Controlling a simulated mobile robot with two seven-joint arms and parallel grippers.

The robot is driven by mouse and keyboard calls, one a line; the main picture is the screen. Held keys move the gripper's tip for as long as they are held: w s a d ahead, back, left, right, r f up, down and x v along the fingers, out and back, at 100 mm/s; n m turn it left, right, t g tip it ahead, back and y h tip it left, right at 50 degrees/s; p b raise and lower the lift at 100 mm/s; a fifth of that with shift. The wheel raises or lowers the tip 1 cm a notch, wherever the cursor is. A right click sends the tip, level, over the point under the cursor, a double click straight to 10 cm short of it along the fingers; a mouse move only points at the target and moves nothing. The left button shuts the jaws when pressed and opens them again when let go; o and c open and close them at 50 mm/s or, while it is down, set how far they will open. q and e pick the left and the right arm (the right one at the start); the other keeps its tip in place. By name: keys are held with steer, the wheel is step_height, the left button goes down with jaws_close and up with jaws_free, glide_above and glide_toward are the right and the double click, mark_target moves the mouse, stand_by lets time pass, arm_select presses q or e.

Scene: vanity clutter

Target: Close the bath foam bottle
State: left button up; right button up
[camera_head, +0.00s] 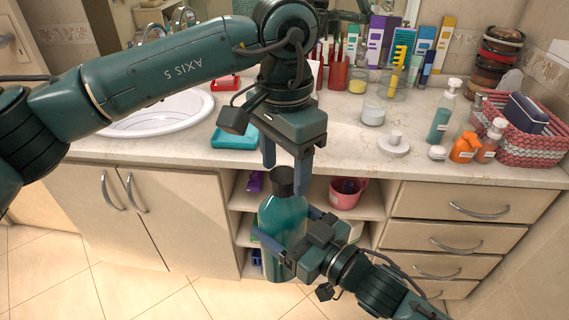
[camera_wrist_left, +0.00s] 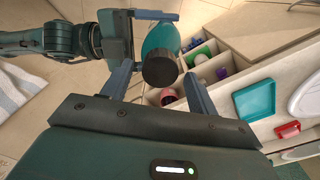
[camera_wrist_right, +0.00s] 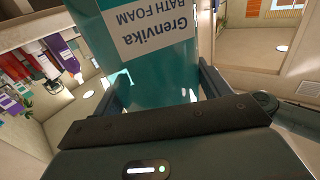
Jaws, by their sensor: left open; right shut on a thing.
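The bath foam bottle (camera_head: 283,226) is teal and upright in front of the counter, with a dark cap (camera_head: 283,181) at its top. My right gripper (camera_head: 285,233) is shut on the bottle's body, and its label faces the right wrist view (camera_wrist_right: 150,35). My left gripper (camera_head: 284,172) is open just above, pointing down, with its fingers on either side of the cap. In the left wrist view the cap (camera_wrist_left: 159,68) lies between the spread fingers. Whether the cap is seated on the neck or fully tightened I cannot tell.
The counter (camera_head: 330,140) behind holds a sink (camera_head: 150,115), a teal tray (camera_head: 235,137), pump bottles (camera_head: 443,112) and a woven basket (camera_head: 530,145). Open shelves with a pink bucket (camera_head: 345,192) are right behind the bottle. Drawers (camera_head: 460,205) stand to the right.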

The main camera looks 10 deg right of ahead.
arm_select(q)
step_height(320, 180, up, 4)
steer(key=shift+r, duration=0.15)
steer(key=shift+c, duration=0.3)
